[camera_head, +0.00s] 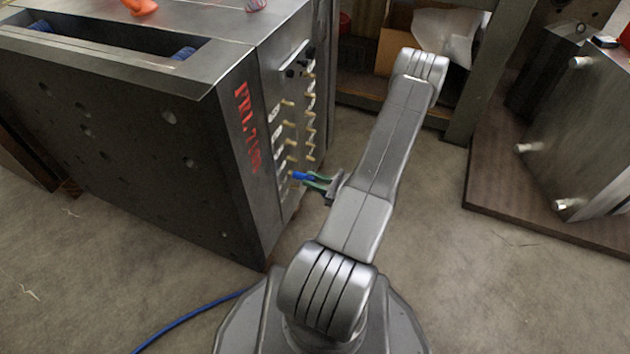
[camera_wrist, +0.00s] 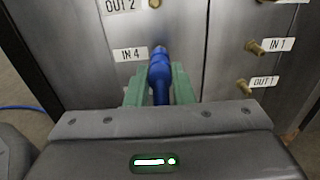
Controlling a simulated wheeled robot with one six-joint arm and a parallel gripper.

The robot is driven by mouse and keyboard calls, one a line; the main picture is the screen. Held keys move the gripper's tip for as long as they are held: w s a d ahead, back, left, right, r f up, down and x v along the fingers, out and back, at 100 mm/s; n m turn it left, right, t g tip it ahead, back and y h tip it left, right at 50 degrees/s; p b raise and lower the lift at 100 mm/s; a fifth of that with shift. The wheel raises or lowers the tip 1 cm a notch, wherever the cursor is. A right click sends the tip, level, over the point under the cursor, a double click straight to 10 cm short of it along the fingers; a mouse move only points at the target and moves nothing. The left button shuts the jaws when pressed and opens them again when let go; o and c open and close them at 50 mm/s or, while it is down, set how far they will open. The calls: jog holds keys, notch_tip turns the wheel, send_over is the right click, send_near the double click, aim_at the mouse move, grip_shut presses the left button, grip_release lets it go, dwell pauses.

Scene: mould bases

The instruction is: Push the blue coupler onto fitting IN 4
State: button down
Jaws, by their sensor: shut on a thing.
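The blue coupler (camera_wrist: 160,74) is between the green fingers of my gripper (camera_wrist: 160,90), which is shut on it. In the wrist view its far end points at the mould face, just right of the IN 4 label (camera_wrist: 130,54). A bit of fitting IN 4 (camera_wrist: 160,47) shows at the coupler's tip; the rest of it is hidden. I cannot tell how far the coupler is over the fitting. In the head view the blue coupler (camera_head: 299,175) and my gripper (camera_head: 318,181) are at the lower part of the mould's fitting panel.
The mould base (camera_head: 150,150) carries several brass fittings, some above the coupler. Fittings IN 1 (camera_wrist: 255,47) and OUT 1 (camera_wrist: 243,86) lie to the right in the wrist view. A blue hose (camera_head: 190,318) lies on the floor. Another mould block (camera_head: 585,130) stands right on a wooden pallet.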

jog(key=shift+w+a, duration=0.15)
jog(key=shift+a, duration=0.3)
jog(key=c, duration=0.8)
grip_release()
jog(key=shift+o, duration=0.2)
jog(key=b+v, duration=0.1)
jog(key=v, duration=0.6)
jog(key=shift+a, duration=0.1)
dwell(0.4)
jog(key=shift+p+x, duration=0.3)
jog(key=shift+x, duration=2.9)
